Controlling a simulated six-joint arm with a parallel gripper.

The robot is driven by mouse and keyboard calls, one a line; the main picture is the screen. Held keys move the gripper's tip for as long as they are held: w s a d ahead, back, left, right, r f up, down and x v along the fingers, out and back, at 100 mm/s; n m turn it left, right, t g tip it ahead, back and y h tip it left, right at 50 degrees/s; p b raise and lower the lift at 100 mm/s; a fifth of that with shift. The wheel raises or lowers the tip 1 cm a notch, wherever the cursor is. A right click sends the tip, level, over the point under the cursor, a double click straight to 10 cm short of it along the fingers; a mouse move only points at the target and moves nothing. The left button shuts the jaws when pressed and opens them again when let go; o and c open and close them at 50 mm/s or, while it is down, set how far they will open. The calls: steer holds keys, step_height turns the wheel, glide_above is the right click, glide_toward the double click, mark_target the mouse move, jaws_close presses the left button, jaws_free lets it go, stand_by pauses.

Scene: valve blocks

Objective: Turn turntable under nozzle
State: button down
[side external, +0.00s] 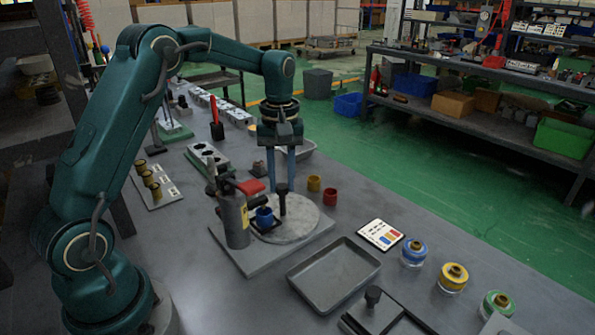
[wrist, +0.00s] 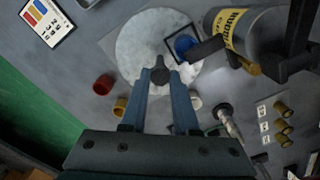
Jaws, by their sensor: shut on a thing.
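The turntable (side external: 295,228) is a round pale grey disc on a flat base plate; it also shows in the wrist view (wrist: 135,50). A dark upright peg (side external: 283,204) with a knob (wrist: 159,70) stands on it. My gripper (side external: 283,188) is shut on this peg, with one blue finger on each side in the wrist view (wrist: 160,76). A blue cup (side external: 264,216) sits in a dark square holder near the disc's edge, also in the wrist view (wrist: 184,43). Beside it stands the grey dispenser (side external: 236,222) with a yellow label and red top piece. Its dark nozzle bar (wrist: 207,48) reaches toward the cup.
A yellow cup (side external: 314,183) and a red cup (side external: 330,197) stand behind the turntable. An empty grey tray (side external: 335,275) lies in front. A colour card (side external: 380,234) and blue, yellow and green jars (side external: 453,279) are at right. A rack of brass-coloured parts (side external: 152,182) is at left.

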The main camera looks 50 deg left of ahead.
steer(key=shift+r, duration=0.1)
steer(key=c, duration=0.7)
jaws_free()
steer(key=shift+o, duration=0.2)
steer(key=shift+r, duration=2.55)
